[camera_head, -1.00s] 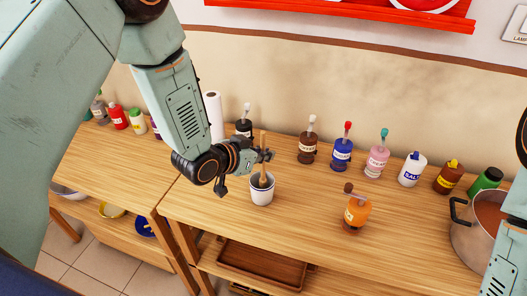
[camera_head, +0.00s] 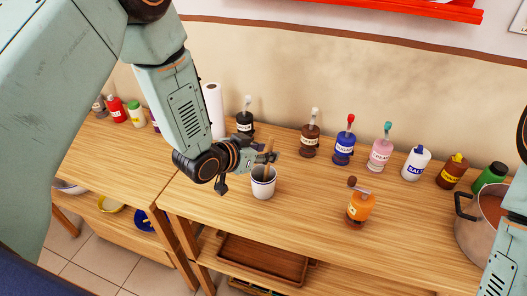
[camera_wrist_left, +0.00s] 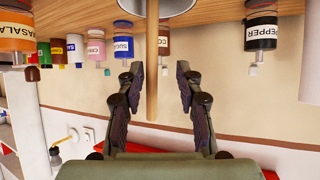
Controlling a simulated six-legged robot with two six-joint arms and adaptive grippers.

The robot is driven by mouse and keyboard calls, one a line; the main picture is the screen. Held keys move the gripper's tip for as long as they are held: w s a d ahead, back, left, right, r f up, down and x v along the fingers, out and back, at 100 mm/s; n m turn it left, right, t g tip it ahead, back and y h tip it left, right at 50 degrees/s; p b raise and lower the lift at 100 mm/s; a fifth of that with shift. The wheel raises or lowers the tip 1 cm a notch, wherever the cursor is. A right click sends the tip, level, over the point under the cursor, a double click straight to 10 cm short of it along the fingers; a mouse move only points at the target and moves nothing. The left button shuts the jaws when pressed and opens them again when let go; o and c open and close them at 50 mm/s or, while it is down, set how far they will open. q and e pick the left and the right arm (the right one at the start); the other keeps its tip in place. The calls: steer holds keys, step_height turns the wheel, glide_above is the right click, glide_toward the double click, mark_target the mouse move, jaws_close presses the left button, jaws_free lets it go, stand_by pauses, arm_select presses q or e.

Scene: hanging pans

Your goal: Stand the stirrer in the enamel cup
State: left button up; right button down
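The enamel cup (camera_head: 262,188) is white with a dark rim and stands upright on the wooden table. The wooden stirrer (camera_head: 268,158) stands in it, its handle rising above the rim and leaning a little to the right. My left gripper (camera_head: 272,157) is beside the handle, just above the cup. In the left wrist view, which is upside down, the stirrer (camera_wrist_left: 152,60) runs between the spread fingers of the left gripper (camera_wrist_left: 160,78), with gaps on both sides. The cup (camera_wrist_left: 158,12) shows at the top edge there. My right gripper is out of view.
A black pepper bottle (camera_head: 244,122) and a paper roll (camera_head: 213,108) stand behind the cup. Several bottles line the back to the right. An orange masala jar (camera_head: 360,208) stands front right, a steel pot (camera_head: 478,225) at far right. The table between cup and jar is clear.

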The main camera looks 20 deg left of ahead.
arm_select(q)
steer(key=shift+d, duration=0.15)
steer(key=shift+s+r, duration=0.1)
steer(key=v, duration=1.1)
steer(key=shift+s, duration=0.35)
steer(key=shift+r, duration=0.2)
stand_by(0.3)
